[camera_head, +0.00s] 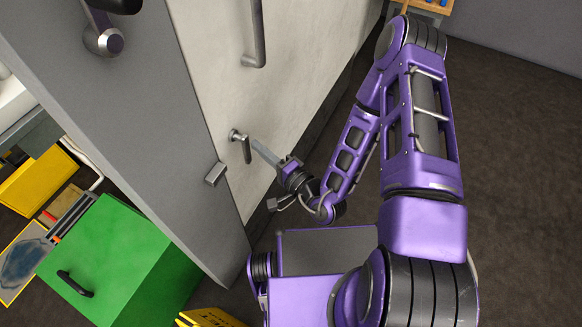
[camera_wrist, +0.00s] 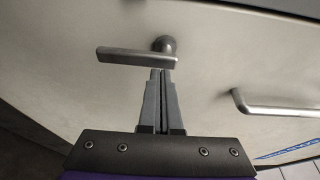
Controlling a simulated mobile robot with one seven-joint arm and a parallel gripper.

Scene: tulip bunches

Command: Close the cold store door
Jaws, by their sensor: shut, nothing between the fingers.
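The cold store door (camera_head: 300,75) is a pale panel beside a grey frame (camera_head: 110,110); it also fills most of the wrist view (camera_wrist: 60,60). Whether it stands slightly ajar I cannot tell. A metal lever handle (camera_head: 241,143) is on the door; in the wrist view the lever (camera_wrist: 130,55) lies just beyond my fingertips. A longer bar handle (camera_head: 257,40) is also on the door, and it shows at the right of the wrist view (camera_wrist: 270,109). My gripper (camera_head: 256,146) is shut and empty, its fingertips (camera_wrist: 161,74) close to the lever. Contact is unclear.
A small metal block (camera_head: 215,174) sits on the frame's edge. A green cabinet (camera_head: 120,265) and yellow boxes (camera_head: 40,185) stand at the left. A wooden rack (camera_head: 430,5) is at the top right. The dark floor (camera_head: 520,140) at the right is clear.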

